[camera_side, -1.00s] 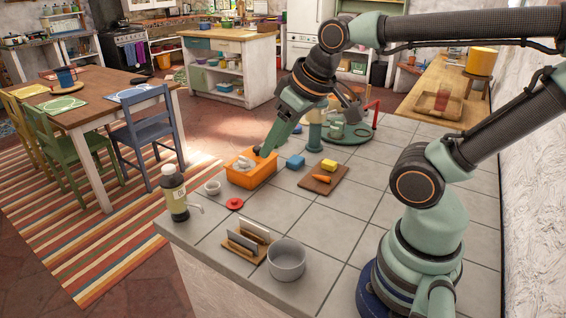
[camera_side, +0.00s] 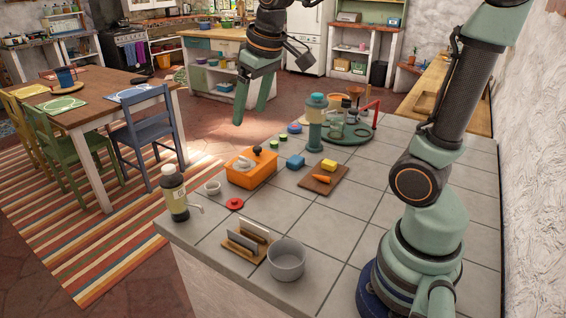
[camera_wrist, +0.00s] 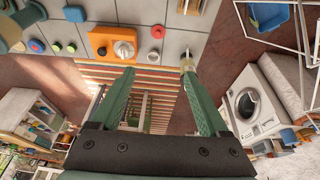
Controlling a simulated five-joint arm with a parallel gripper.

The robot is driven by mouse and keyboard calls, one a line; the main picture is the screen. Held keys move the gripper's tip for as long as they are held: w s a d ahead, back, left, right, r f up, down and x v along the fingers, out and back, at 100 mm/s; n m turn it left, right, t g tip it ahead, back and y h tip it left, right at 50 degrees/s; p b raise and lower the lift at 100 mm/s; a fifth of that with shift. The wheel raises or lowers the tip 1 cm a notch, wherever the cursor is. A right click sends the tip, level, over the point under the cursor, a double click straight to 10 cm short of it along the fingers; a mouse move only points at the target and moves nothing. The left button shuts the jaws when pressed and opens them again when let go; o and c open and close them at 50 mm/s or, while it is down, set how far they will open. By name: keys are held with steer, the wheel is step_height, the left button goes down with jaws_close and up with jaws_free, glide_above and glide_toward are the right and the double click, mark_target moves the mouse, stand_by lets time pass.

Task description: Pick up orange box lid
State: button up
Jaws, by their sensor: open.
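The orange box (camera_side: 250,172) stands on the tiled counter, left of the middle in the side view. It also shows at the top of the wrist view (camera_wrist: 100,36). An orange surface and a dark knob (camera_side: 258,150) show at its top, with a pale item beside the knob. I cannot tell clearly where the lid ends and the box begins. My gripper (camera_side: 249,122) is open and empty, raised above and behind the box in the side view. In the wrist view its fingers (camera_wrist: 158,72) are spread apart below the box, touching nothing.
Near the box are a white bowl (camera_side: 212,187), a red disc (camera_side: 235,204), a blue block (camera_side: 295,161) and a wooden board (camera_side: 324,182). Bare tiles lie right of the board.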

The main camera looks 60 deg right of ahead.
steer(key=w+d+f+g, duration=0.2)
steer(key=w+d, duration=0.3)
steer(key=w, duration=0.3)
steer(key=g, duration=0.2)
glide_above(244, 155)
steer(key=s+a, duration=0.4)
steer(key=a, duration=0.1)
steer(key=f, duration=1.4)
steer(key=shift+w+f, duration=0.2)
steer(key=shift+f, duration=0.2)
steer(key=shift+s+d+f, duration=0.1)
steer(key=shift+d+f, duration=0.05)
steer(key=shift+f, duration=1.25)
steer(key=shift+s+d+f, duration=0.1)
steer(key=shift+d+f, duration=0.05)
steer(key=shift+f, duration=1.25)
steer(key=shift+r, duration=0.1)
jaws_close()
